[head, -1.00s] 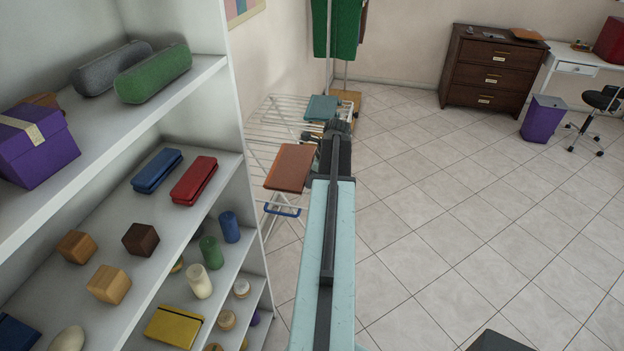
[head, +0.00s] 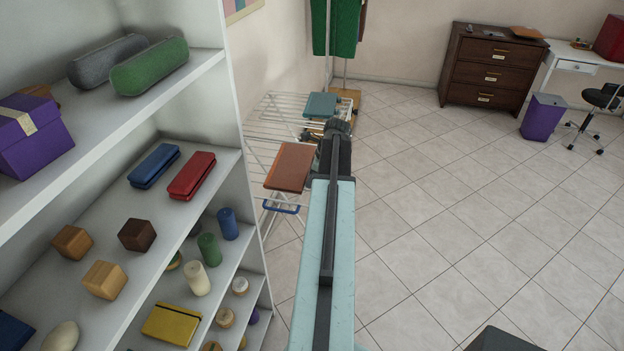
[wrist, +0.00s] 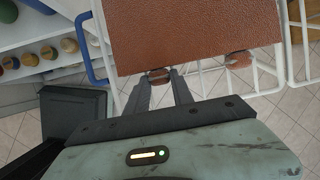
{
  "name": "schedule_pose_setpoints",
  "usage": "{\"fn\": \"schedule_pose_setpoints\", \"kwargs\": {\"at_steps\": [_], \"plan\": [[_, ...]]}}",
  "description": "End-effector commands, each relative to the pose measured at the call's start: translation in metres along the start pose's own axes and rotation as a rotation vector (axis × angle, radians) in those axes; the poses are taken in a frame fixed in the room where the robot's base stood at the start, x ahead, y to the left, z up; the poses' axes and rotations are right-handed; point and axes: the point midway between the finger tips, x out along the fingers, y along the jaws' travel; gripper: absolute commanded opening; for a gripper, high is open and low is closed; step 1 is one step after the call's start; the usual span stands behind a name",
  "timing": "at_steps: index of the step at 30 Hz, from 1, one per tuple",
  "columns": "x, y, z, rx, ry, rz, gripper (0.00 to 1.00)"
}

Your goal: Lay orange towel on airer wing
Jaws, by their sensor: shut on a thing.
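The orange towel (head: 290,167), a flat brown-orange folded piece, is at the near end of the white airer (head: 262,126) in the head view. It fills the top middle of the wrist view (wrist: 190,35). My gripper (wrist: 160,76) is shut on the towel's near edge in the wrist view; my arm hides the fingertips in the head view. White airer rails show below and beside the towel. I cannot tell whether the towel touches them.
A teal folded cloth (head: 320,105) lies at the airer's far end. A blue bar (head: 281,208) is at its near end. A loaded white shelf (head: 180,205) stands close on the left. The tiled floor (head: 450,220) on the right is clear.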

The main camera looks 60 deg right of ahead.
Motion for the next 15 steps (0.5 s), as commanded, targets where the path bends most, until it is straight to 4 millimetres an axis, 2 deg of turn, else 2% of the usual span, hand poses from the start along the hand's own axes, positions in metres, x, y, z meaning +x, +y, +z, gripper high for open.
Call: {"fn": "schedule_pose_setpoints", "kwargs": {"at_steps": [15], "plan": [[0.0066, 0.0006, -0.0031, 0.001, 0.0, -0.001, 0.0]]}}
